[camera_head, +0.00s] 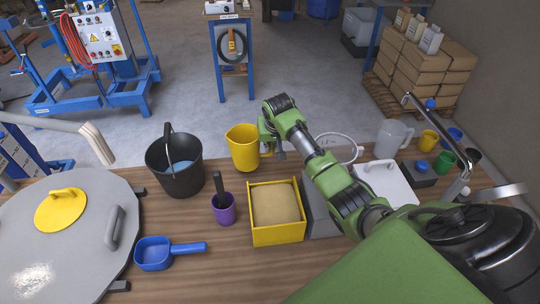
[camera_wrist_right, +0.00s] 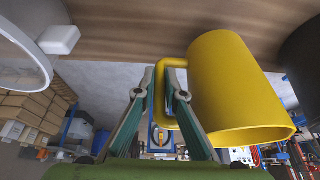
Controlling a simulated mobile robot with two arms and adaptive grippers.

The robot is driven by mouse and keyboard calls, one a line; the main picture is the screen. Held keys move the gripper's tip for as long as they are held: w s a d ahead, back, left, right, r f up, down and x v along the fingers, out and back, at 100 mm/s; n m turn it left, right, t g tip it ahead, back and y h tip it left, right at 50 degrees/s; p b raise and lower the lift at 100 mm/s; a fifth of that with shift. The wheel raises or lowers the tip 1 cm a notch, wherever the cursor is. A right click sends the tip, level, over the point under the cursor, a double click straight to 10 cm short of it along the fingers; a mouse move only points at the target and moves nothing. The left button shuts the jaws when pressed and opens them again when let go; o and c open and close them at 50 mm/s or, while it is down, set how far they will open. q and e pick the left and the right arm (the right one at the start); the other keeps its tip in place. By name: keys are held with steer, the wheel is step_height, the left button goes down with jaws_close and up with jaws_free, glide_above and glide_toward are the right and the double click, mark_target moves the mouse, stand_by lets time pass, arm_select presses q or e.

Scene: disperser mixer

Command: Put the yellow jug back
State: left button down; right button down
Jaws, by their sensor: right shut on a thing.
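The yellow jug (camera_head: 242,147) is upright at the far edge of the wooden table (camera_head: 225,270), between the black bucket and my right arm. Its open top faces up and its handle points right, toward my right gripper (camera_head: 268,146). In the right wrist view, which is upside down, the jug (camera_wrist_right: 235,85) fills the middle right. There my right gripper (camera_wrist_right: 163,80) has its fingers closed on the handle. I cannot tell whether the jug's base touches the table. My left gripper is not in view.
A black bucket (camera_head: 174,178) stands left of the jug. In front are a purple cup (camera_head: 223,214), a yellow box (camera_head: 278,236) and a blue scoop (camera_head: 152,254). A clear jug (camera_head: 391,138) and several small cups stand at the right. A large round lid (camera_head: 60,270) covers the left.

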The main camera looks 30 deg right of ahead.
mark_target(271, 154)
steer(key=shift+f, duration=2.05)
steer(key=shift+f, duration=0.1)
steer(key=c, duration=2.1)
jaws_free()
steer(key=shift+r, duration=0.3)
steer(key=v, duration=1.1)
steer(key=shift+r, duration=0.3)
steer(key=shift+s, duration=0.15)
